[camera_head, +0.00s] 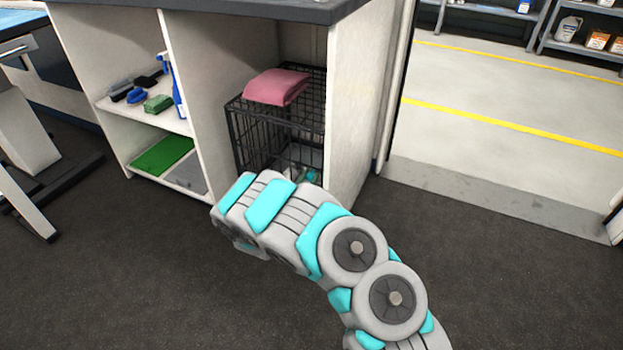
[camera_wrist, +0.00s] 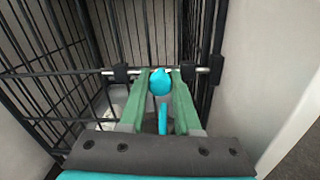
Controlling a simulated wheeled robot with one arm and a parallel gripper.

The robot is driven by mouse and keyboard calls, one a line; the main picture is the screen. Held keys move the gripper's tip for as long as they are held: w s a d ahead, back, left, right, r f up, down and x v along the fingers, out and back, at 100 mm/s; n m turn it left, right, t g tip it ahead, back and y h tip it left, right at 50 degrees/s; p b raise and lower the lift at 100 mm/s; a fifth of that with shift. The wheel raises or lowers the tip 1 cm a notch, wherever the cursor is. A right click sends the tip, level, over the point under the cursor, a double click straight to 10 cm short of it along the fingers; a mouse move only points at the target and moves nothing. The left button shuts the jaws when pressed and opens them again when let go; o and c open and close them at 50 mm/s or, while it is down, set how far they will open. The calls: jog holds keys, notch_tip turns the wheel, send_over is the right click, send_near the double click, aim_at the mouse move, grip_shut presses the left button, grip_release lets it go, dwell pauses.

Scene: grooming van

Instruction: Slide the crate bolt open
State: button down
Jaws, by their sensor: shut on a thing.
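The black wire crate (camera_head: 247,132) stands in the right-hand cubby of a white cabinet. In the wrist view, its silver bolt (camera_wrist: 203,70) runs level across the door bars through black brackets (camera_wrist: 120,74). The bolt's right end reaches the bracket at the crate's right edge (camera_wrist: 216,68). A round teal knob (camera_wrist: 160,82) sits on the bolt between the brackets. My gripper (camera_wrist: 162,78) has its green fingers either side of the knob and is shut on it. In the head view my arm hides the knob and most of the gripper.
A folded pink towel (camera_head: 277,87) lies on the crate. The cabinet's white side panel (camera_head: 356,95) stands close to the right of the crate. Left shelves hold brushes, a blue spray bottle (camera_head: 171,86) and a green mat (camera_head: 162,155). The dark floor (camera_head: 180,290) in front is clear.

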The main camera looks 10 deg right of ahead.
jog(key=shift+w+a+b, duration=0.2)
jog(key=shift+w+a, duration=0.25)
jog(key=shift+a, duration=0.2)
jog(key=shift+w+a+b, duration=0.15)
jog(key=shift+w+a, duration=0.3)
jog(key=shift+a, duration=0.2)
jog(key=c, duration=0.6)
grip_release()
send_near(306, 167)
jog(key=shift+v, duration=1.05)
jog(key=shift+s+a, duration=0.1)
